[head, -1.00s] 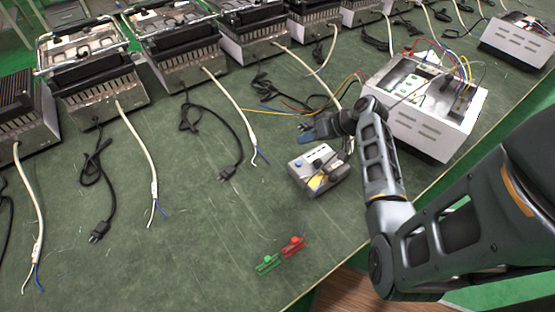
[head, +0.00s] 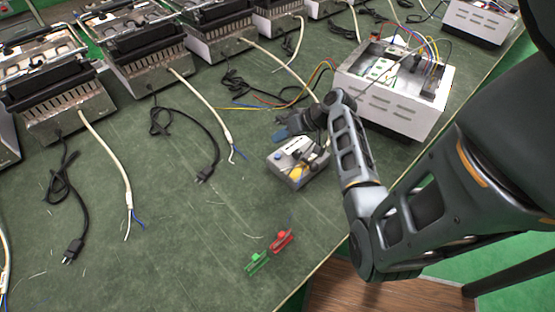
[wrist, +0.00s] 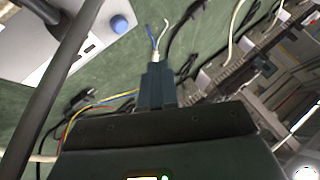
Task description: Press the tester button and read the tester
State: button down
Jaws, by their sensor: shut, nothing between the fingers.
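The tester (head: 297,168) is a small grey-white box on the green bench, with a yellow mark on its top. Its blue button (head: 274,156) is at its left corner. In the wrist view part of the tester (wrist: 60,45) fills the upper left, with the round blue button (wrist: 119,25) standing up from its face. My gripper (head: 281,134) is just beyond the tester in the head view, its fingers pointing left. In the wrist view the dark fingers (wrist: 158,76) are together, empty, and apart from the button. The tester's reading is not legible.
A white open box with wires (head: 392,90) stands right of my forearm. A red clip (head: 281,239) and a green clip (head: 257,262) lie near the bench's front edge. Heater units (head: 60,95) with loose cables line the back. The bench left of the tester is mostly clear.

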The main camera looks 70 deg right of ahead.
jog(key=b, duration=0.3)
send_over(281, 156)
jog(key=shift+a+f, duration=0.2)
jog(key=shift+f, duration=1.05)
jog(key=shift+a+f, duration=0.15)
jog(key=shift+f, duration=1.05)
jog(key=shift+f, duration=0.1)
jog(key=shift+f, duration=0.3)
jog(key=shift+f+b, duration=0.45)
jog(key=shift+b, duration=0.1)
jog(key=shift+r, duration=0.15)
dwell(0.4)
jog(key=shift+r+p, duration=0.75)
jog(key=shift+p, duration=0.1)
notch_tip(281, 156, up, 5)
jog(key=p, duration=0.4)
